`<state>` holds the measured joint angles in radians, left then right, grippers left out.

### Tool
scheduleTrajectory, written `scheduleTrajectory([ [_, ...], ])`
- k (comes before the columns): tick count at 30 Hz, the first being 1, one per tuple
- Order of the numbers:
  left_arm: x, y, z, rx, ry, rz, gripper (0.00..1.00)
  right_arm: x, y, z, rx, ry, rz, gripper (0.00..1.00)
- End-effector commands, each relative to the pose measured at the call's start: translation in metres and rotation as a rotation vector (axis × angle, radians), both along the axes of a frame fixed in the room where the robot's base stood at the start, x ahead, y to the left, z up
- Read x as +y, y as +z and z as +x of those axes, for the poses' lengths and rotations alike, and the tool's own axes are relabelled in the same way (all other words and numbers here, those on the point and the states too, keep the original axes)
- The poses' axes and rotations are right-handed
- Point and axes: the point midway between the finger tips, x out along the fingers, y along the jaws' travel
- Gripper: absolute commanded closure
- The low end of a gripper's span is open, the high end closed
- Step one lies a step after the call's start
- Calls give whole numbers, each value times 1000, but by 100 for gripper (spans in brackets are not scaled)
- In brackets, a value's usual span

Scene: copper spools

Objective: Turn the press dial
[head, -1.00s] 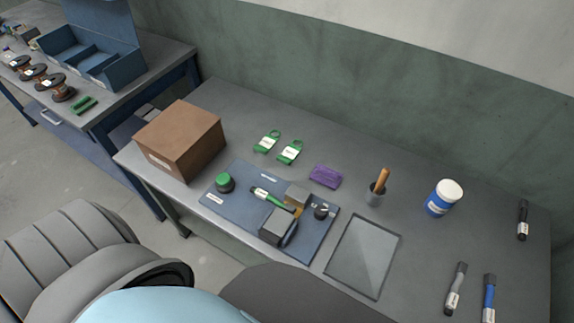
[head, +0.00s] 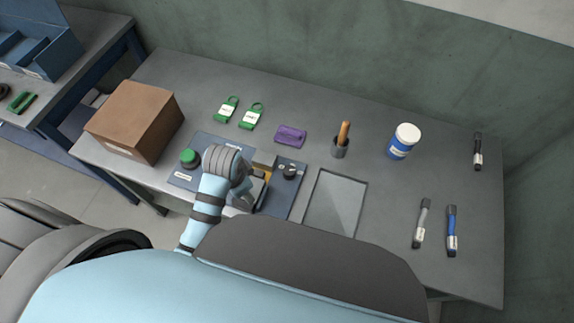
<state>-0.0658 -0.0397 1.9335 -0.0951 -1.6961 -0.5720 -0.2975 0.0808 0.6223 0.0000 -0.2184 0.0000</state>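The dial, a small dark knob (head: 289,171), sits at the right end of the blue press board (head: 283,204). The board also carries a green button (head: 189,158) on its left. A tan block (head: 265,162) and a dark press part (head: 258,190) show between button and dial. My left arm reaches over the board's middle, left of the dial, and covers most of the press and the green-handled piece. Its fingers are hidden or too indistinct to tell their state. No contact with the dial shows. My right gripper is not in view.
A cardboard box (head: 133,120) stands left of the board. Behind it lie two green tags (head: 227,110) (head: 251,116) and a purple block (head: 291,136). A cup with a wooden handle (head: 341,143), a blue jar (head: 402,142) and a grey tray (head: 336,204) are to the right.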

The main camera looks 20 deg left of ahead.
Motion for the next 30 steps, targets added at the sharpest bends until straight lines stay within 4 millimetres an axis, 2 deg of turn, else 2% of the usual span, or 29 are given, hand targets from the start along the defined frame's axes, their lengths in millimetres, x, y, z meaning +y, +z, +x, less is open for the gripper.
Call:
scheduleTrajectory([
  [1,-12,3,21,20,-79,-3,47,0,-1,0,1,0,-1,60],
  [6,-53,31,79,106,-420,0,47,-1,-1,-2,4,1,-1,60],
  [10,-82,62,111,155,-665,7,47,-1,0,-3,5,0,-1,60],
  [12,-92,76,121,173,-763,12,47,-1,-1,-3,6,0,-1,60],
  [14,-97,79,125,183,-813,15,47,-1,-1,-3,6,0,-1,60],
  [17,-98,68,125,189,-832,16,47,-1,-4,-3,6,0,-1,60],
  [20,-98,44,125,190,-829,16,47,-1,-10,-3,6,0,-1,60],
  [27,-98,-29,125,188,-827,16,47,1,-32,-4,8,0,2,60],
  [30,-98,-49,125,186,-827,17,47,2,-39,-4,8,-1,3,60],
])
